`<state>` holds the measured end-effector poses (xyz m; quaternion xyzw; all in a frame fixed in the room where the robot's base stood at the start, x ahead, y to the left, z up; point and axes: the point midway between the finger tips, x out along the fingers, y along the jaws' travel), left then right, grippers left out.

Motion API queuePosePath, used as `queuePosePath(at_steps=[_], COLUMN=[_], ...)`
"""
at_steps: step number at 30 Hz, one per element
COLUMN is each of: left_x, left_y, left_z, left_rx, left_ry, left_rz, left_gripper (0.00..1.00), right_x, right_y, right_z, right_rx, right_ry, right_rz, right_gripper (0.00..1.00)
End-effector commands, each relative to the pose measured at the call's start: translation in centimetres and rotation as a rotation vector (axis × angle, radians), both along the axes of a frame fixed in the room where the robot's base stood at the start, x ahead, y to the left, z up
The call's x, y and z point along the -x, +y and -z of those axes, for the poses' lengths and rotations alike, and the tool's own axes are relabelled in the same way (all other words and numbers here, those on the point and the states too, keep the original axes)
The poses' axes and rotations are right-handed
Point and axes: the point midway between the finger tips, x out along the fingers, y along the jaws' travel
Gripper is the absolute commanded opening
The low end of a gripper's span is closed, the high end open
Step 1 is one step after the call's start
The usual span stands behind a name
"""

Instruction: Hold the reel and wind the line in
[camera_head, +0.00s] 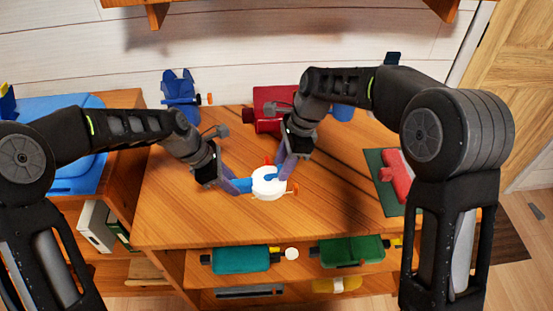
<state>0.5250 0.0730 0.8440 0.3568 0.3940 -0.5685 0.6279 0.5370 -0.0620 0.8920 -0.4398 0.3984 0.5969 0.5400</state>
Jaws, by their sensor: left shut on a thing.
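The reel (264,186) has a round white body, blue parts, a small red piece at its far side and an orange knob at its right. It is over the middle of the wooden desk top. My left gripper (238,185) is shut on the blue part at the reel's left side. My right gripper (286,171) points down at the reel's upper right, its fingers very close to the white body. Whether they touch it or are open is too small to tell. No line can be made out.
On the wooden desk (190,220), a dark red object (268,121) lies at the back and a red object (393,170) on a green mat at the right. A blue object (178,88) is at the back left. Teal (240,260) and green (350,251) reel-like objects sit on the lower front shelf.

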Motion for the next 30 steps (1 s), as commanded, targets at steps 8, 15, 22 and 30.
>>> queuePosePath(at_steps=[8, 15, 22, 30], left_x=[0.0, 0.0, 0.0, 0.0], left_y=[0.1, 0.1, 0.1, 0.1], left_z=[0.0, 0.1, 0.0, 0.0], left_rx=[-0.001, -0.001, -0.001, -0.001], left_ry=[0.001, 0.001, 0.001, 0.001], left_rz=[-0.001, -0.001, -0.001, -0.001], left_gripper=[0.00, 0.00, 0.00, 0.00], right_x=[-0.1, -0.2, -0.2, -0.2], right_y=[-0.4, -1.5, -1.8, -1.7], right_z=[-1.4, -4.8, -5.8, -5.7], right_rx=[0.000, 0.000, 0.000, 0.000], right_ry=[-0.002, -0.003, 0.000, 0.000], right_rz=[0.000, 0.001, 0.000, 0.000], right_gripper=[0.38, 0.38, 0.38, 0.38])
